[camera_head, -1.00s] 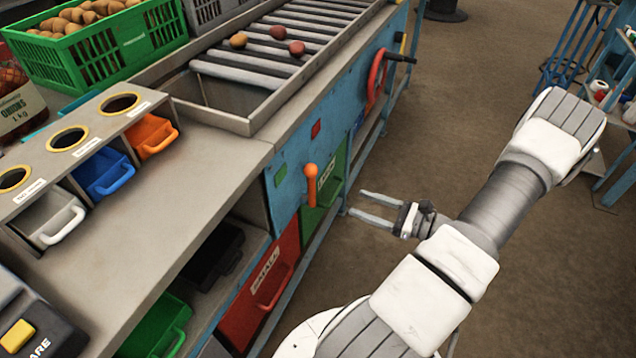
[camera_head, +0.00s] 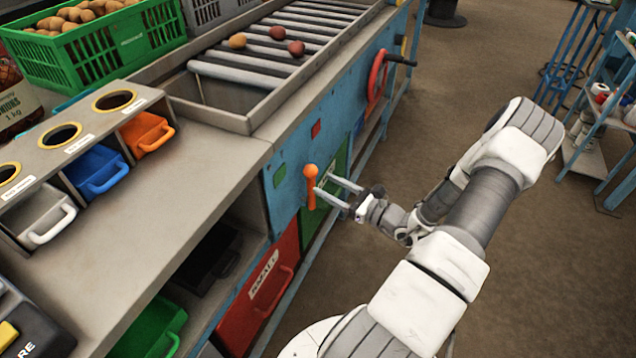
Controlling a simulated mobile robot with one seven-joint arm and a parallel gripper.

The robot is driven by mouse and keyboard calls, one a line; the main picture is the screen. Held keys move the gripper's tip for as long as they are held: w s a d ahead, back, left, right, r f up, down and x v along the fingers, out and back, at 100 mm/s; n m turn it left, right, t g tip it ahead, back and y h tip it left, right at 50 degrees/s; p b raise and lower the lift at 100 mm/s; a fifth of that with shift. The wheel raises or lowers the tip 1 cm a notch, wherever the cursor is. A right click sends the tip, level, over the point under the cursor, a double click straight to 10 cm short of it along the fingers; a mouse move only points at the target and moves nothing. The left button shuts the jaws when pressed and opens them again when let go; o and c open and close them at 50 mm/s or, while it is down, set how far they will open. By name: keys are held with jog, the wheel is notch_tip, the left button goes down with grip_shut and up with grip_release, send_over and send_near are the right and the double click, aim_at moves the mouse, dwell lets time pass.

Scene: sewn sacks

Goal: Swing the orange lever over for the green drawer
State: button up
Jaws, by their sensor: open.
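The orange lever (camera_head: 310,185) stands upright on the blue front panel (camera_head: 287,200) of the sorting bench, its round knob at the top. The green drawer (camera_head: 314,217) sits in the bench front behind and to the right of the lever, partly hidden by the lever and my fingers. My gripper (camera_head: 335,190) is open, its two fingers pointing left at the lever. The fingertips are at or very close to the lever's shaft; I cannot tell whether they touch it. Nothing is held.
A red drawer (camera_head: 262,295) marked SMALL is left of the green one. A red handwheel (camera_head: 377,75) with a dark handle sticks out farther along the bench. Small patches of green (camera_head: 279,176) and red (camera_head: 316,129) mark the panel.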

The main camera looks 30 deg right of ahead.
aim_at(314, 179)
jog(key=shift+x, duration=1.9)
grip_shut()
